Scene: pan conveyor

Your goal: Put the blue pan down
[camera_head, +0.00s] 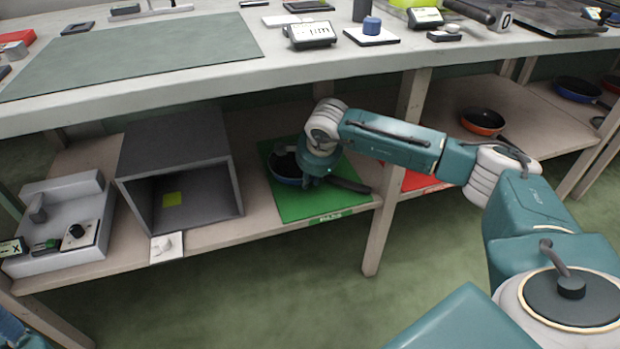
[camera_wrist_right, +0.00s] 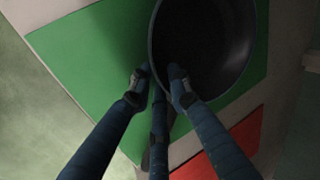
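The blue pan (camera_head: 285,168) lies on the green mat (camera_head: 300,207) on the lower shelf, its dark handle (camera_head: 350,185) pointing to the lower right. My right gripper (camera_head: 314,180) is low over the pan's handle side and hides part of the pan. In the right wrist view, the dark inside of the pan (camera_wrist_right: 205,40) fills the top, over the green mat (camera_wrist_right: 85,60). The right fingertips (camera_wrist_right: 159,74) are apart near the pan's rim where the handle begins. A third finger between them partly covers the handle.
A grey open-fronted box (camera_head: 180,185) stands left of the mat, with a white appliance (camera_head: 60,225) farther left. A shelf post (camera_head: 388,190) and a red mat (camera_head: 425,180) are to the right. An orange pan (camera_head: 482,121) lies beyond. The worktop (camera_head: 130,95) overhangs the shelf.

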